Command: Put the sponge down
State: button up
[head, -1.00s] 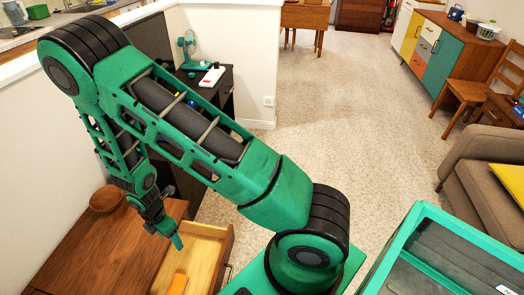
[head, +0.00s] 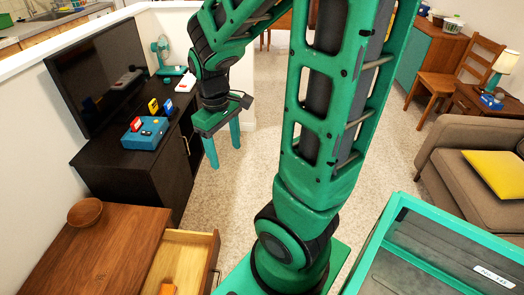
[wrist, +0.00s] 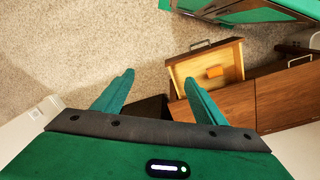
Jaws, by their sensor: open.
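The sponge (head: 168,289), a small orange block, lies in the open wooden drawer (head: 206,245) at the bottom of the head view. In the wrist view the whole sponge (wrist: 214,72) shows flat on the floor of the drawer (wrist: 232,48), clear of its walls. My gripper (head: 223,156) is open and empty, its two green fingers hanging down apart. It is held in the air well above and beyond the drawer, near the dark TV cabinet. The wrist view shows the fingers (wrist: 158,77) spread, with nothing between them.
A wooden bowl (head: 85,212) stands on the brown cabinet top (head: 115,245) beside the drawer. The dark TV cabinet (head: 130,170) holds a television, a blue toy-like box (head: 145,133) and a green fan (head: 168,55). Carpet is free to the right of the cabinets; a sofa (head: 470,155) stands farther right.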

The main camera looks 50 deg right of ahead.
jog(key=s+r+m, duration=0.2)
jog(key=s+m, duration=0.1)
jog(key=s, duration=0.3)
jog(key=s+d+r+m+y, duration=0.1)
jog(key=s+r+m, duration=0.2)
jog(key=s, duration=0.4)
jog(key=shift+d+r+m, duration=0.15)
jog(key=shift+d+m, duration=0.05)
jog(key=shift+m, duration=0.5)
jog(key=shift+w+f, duration=0.25)
jog(key=shift+w, duration=0.35)
